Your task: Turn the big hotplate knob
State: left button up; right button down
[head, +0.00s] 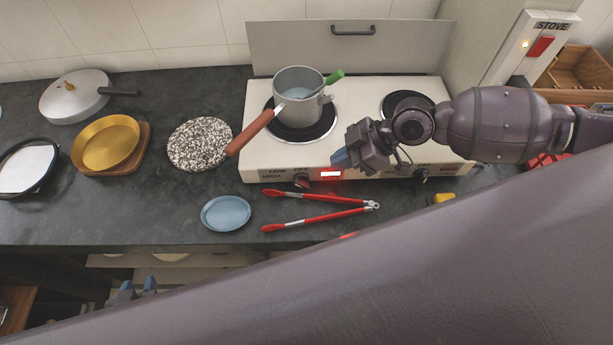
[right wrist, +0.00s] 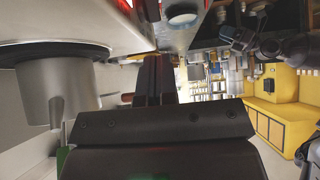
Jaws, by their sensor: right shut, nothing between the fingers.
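The white hotplate (head: 262,150) stands on the dark counter, with a large left burner and a smaller right burner. Its left front knob (head: 301,180) is beside the LOW, HIGH and OFF marks, below the large burner. A second knob (head: 421,175) is at the right front. Between them a small display (head: 331,174) glows red and white. My right gripper (head: 345,159) is shut and empty over the hotplate's front edge, right of the left knob and apart from it. Its dark fingers show in the right wrist view (right wrist: 153,80). My left gripper (head: 138,285) is open, low at the left, below the counter edge.
A grey pot (head: 299,82) with a brown handle (head: 250,132) and a green-handled utensil stands on the large burner. Red tongs (head: 315,198) and a blue plate (head: 226,213) lie in front. A speckled board (head: 200,144) and gold pan (head: 105,145) are left.

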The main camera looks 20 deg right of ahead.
aim_at(299, 183)
jog(key=p+x, duration=0.1)
jog(key=x, duration=0.9)
jog(key=shift+w, duration=0.1)
